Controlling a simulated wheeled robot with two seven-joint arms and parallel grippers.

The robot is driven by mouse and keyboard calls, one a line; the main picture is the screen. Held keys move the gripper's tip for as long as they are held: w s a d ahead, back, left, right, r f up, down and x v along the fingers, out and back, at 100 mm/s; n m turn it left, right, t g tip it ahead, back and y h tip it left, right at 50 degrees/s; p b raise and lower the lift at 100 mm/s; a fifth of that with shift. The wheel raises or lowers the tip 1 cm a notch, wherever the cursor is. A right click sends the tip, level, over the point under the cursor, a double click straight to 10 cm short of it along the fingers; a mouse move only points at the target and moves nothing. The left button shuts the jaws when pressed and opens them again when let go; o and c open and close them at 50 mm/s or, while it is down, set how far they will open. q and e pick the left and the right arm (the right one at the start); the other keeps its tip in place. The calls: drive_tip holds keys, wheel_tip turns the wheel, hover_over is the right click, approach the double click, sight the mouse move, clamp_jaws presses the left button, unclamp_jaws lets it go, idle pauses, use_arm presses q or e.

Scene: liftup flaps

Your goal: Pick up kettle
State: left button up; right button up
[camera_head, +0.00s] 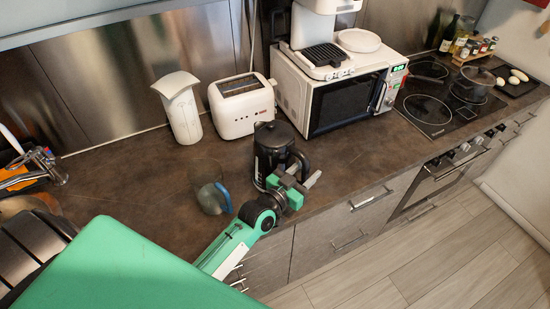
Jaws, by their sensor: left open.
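The black kettle (271,148) stands upright on the brown countertop, with its dark handle on its right side. My left gripper (312,177) is at the kettle's front right, close to the lower part of the handle. The gripper is open, and its light fingers point to the right. Part of the kettle's lower body is hidden behind the green gripper body. I cannot tell whether the gripper touches the kettle. My right gripper is not in view.
A glass jug (207,184) with a blue handle stands left of the kettle. A white toaster (242,107), a white pitcher (182,112) and a microwave (338,98) stand behind. A hob with a pot (473,86) is at the right. Counter right of the gripper is clear.

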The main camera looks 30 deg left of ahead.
use_arm(q)
clamp_jaws()
idle(1.2)
drive_tip(key=shift+w+a+r, duration=0.1)
drive_tip(key=shift+r, duration=0.05)
